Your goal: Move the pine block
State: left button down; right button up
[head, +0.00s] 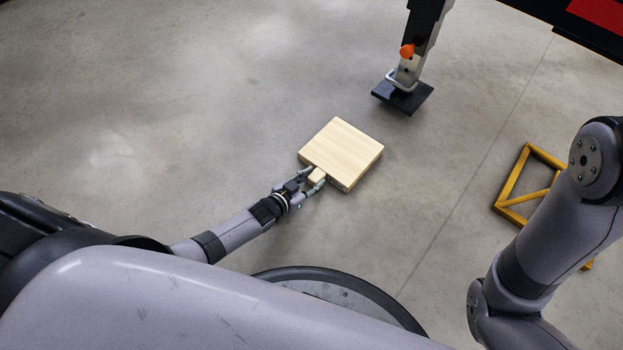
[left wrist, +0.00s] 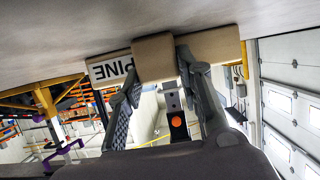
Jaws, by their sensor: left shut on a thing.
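The pine block (head: 342,150) is a flat, square, pale wooden slab with a small protruding wooden grip (head: 316,176) on its near side. In the left wrist view, where the floor is at the top, the block (left wrist: 213,46) shows a white label reading "PINE" (left wrist: 113,69). My left gripper (head: 313,179) is shut on the block's grip, one finger on each side. Whether the block touches the floor is hard to tell. My right arm is at the right of the head view; its gripper is out of view.
A trailer leg with an orange knob (head: 407,50) and a black foot plate (head: 402,96) stands just beyond the block, up and right. A yellow frame (head: 510,196) is on the floor at right. The concrete floor (head: 190,90) is clear at left.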

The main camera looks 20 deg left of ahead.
pick_arm(q)
jog(key=c, duration=1.1)
grip_release()
jog(key=shift+o, duration=0.2)
jog(key=v, duration=1.2)
jog(key=shift+s, duration=0.1)
